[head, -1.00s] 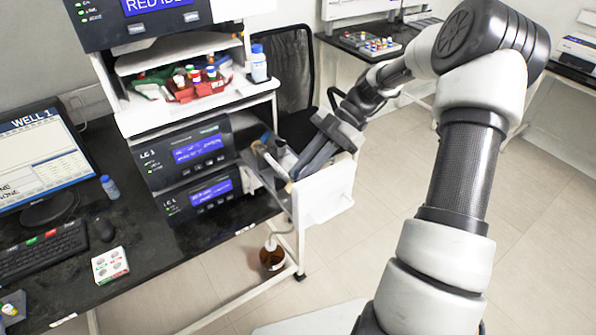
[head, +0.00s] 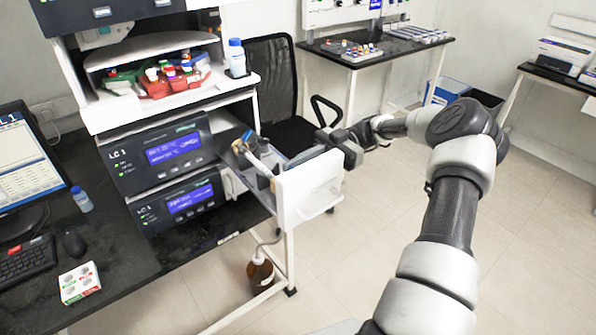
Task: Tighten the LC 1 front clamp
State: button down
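The LC 1 unit (head: 168,150) is a dark box with a lit blue screen, the upper of two in the stack. The front clamp cannot be made out clearly among these parts. My gripper (head: 296,160) reaches in from the right over the holder, its dark fingers pointing left. The holder's wall and the small size hide whether the fingers touch anything or how far apart they are.
A second LC unit (head: 180,203) sits below. Red and green vial trays (head: 165,82) and a bottle (head: 236,58) are on the shelf above. A black chair (head: 270,80) stands behind the holder. The floor on the right is clear.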

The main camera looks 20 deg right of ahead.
dwell(0.5)
jog(key=c, duration=1.7)
grip_release()
jog(key=shift+f, duration=0.1)
